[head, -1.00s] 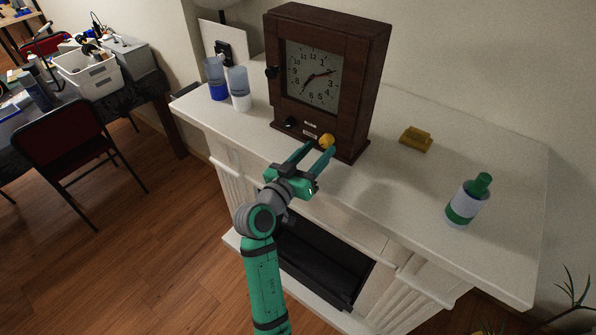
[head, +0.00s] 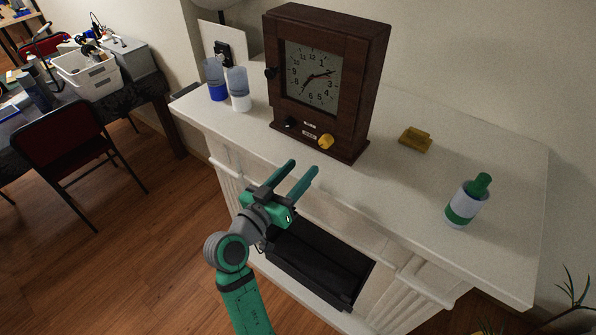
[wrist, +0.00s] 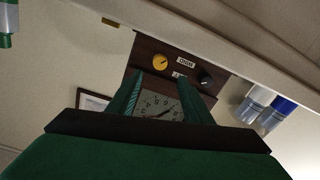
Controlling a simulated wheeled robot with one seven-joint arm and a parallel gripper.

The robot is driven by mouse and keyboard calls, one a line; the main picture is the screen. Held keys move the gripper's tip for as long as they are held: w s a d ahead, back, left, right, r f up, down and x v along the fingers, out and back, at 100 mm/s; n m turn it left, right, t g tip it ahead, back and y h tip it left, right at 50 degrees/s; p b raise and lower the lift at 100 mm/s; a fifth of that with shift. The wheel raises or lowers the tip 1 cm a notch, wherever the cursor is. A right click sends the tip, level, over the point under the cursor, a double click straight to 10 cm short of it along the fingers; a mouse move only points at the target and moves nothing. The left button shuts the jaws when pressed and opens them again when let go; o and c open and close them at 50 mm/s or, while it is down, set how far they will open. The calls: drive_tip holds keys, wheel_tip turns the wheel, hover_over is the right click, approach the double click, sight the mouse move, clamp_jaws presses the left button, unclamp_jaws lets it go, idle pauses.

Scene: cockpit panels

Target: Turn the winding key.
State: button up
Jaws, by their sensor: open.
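A dark wooden clock (head: 338,122) stands on the white mantel shelf. The yellow round winding key (head: 326,142) sits low on its front, at the right; a dark knob (head: 290,122) is to the left of it. My gripper (head: 304,173) is open and empty, in front of and below the key, apart from it. In the wrist view, which is turned over, the yellow key (wrist: 160,62) shows near the fingers (wrist: 157,88), with the dark knob (wrist: 206,80) on the other side. Small labels lie between them.
Two bottles (head: 239,89) stand left of the clock. A yellow block (head: 415,139) and a green-capped bottle (head: 466,203) are on the mantel (head: 380,200) at the right. The shelf's front edge lies beneath my fingers. Another dark knob (head: 271,73) sticks out of the clock's left side.

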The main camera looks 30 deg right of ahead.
sight(324, 145)
drive_tip(key=w+d+n, duration=0.1)
drive_tip(key=d, duration=0.2)
drive_tip(key=w+d+n+g, duration=0.1)
drive_tip(key=w+d, duration=0.1)
drive_tip(key=d, duration=0.1)
drive_tip(key=w+d+n, duration=0.1)
drive_tip(key=d+n, duration=0.1)
drive_tip(key=d, duration=0.1)
drive_tip(key=shift+w+d+f+h, duration=0.1)
drive_tip(key=shift+w+d+h, duration=0.15)
drive_tip(key=shift+d+h, duration=0.05)
idle(0.5)
drive_tip(key=c, duration=1.1)
